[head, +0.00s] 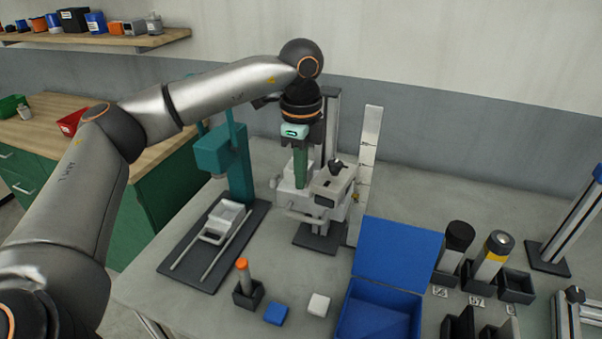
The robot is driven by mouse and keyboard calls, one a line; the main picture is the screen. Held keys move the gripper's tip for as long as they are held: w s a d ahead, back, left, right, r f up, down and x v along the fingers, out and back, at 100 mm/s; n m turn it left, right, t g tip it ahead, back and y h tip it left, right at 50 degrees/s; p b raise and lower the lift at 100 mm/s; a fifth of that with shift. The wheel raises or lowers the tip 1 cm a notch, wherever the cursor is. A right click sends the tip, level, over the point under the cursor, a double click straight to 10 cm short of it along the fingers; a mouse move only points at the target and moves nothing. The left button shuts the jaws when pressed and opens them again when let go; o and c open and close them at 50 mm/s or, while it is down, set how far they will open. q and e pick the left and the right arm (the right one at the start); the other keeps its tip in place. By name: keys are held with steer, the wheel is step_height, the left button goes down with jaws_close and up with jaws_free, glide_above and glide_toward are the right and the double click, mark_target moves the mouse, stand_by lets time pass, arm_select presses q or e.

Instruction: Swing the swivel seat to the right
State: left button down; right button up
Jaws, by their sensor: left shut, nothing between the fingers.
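A light grey bench device (297,202) stands at the middle of the table in front of a dark upright column. It has a boxy part with a black knob (337,165) on its right and a bar handle at its front. Which part is the swivel seat I cannot tell for sure. My left gripper (301,186) points down over the device, with its green fingers shut and empty. Its tips are at the device's upper left part, and whether they touch it I cannot tell. The gripper hides part of the device. My right gripper is not in view.
A teal press (238,160) with a railed base stands at the left. In front are an orange-topped peg (243,272), a blue block (276,314), a white block (319,304) and an open blue box (377,312). A tall ruler (369,160) stands right of the device.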

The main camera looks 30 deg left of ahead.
arm_select(q)
steer(key=shift+d, duration=0.1)
steer(key=shift+w+d, duration=0.15)
steer(key=shift+d, duration=0.45)
steer(key=shift+w+d, duration=0.15)
steer(key=shift+d, duration=0.4)
steer(key=shift+d+r, duration=0.15)
steer(key=shift+d, duration=0.45)
steer(key=shift+w+a, duration=0.1)
steer(key=shift+a, duration=0.65)
steer(key=shift+s+a, duration=0.2)
steer(key=shift+a, duration=0.35)
glide_toward(319, 185)
steer(key=shift+s+a+f+p, duration=0.15)
steer(key=shift+a+f+p, duration=0.3)
steer(key=shift+a+f, duration=0.8)
